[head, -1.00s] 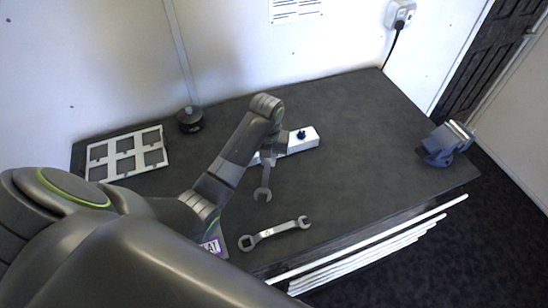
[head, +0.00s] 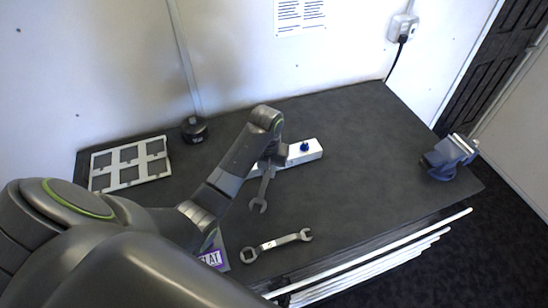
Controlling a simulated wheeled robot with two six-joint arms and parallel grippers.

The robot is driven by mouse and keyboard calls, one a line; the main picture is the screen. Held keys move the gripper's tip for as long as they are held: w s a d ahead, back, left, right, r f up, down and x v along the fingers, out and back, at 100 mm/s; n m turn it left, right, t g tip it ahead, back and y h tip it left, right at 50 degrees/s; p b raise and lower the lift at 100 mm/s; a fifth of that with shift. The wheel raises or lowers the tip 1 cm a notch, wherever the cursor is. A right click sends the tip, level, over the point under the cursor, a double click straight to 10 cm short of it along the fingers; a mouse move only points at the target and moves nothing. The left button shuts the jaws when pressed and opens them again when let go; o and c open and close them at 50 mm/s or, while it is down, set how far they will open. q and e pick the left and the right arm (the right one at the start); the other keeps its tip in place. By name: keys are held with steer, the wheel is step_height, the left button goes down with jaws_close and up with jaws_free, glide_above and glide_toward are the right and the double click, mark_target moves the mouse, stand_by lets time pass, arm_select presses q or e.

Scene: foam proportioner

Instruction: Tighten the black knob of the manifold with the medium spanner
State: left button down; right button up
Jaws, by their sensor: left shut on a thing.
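The manifold (head: 312,153) is a white block on the dark bench, right of the left gripper. A blue knob (head: 304,147) shows on its right part. The black knob cannot be made out; the gripper and arm cover the manifold's left part. My left gripper (head: 269,162) is shut on a grey spanner (head: 261,192), whose open jaw points toward the front of the bench. The gripper hides the spanner's other end, so I cannot tell whether it touches a knob. My right gripper is not in view.
A second spanner (head: 275,245) lies at the front of the bench (head: 370,180), by a purple-marked label (head: 212,258). A white frame tray (head: 130,164) and black round object (head: 194,130) are at the back left. A blue vise (head: 450,157) is at the right.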

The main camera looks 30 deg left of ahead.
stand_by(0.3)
arm_select(q)
steer(key=shift+w+d+n, duration=0.25)
steer(key=shift+d+n, duration=0.35)
steer(key=shift+n, duration=0.15)
steer(key=shift+w+d+n, duration=0.2)
steer(key=shift+d+n, duration=0.35)
steer(key=shift+n, duration=0.2)
steer(key=shift+w+d+n, duration=0.6)
steer(key=shift+d+n, duration=0.25)
steer(key=shift+n, duration=0.45)
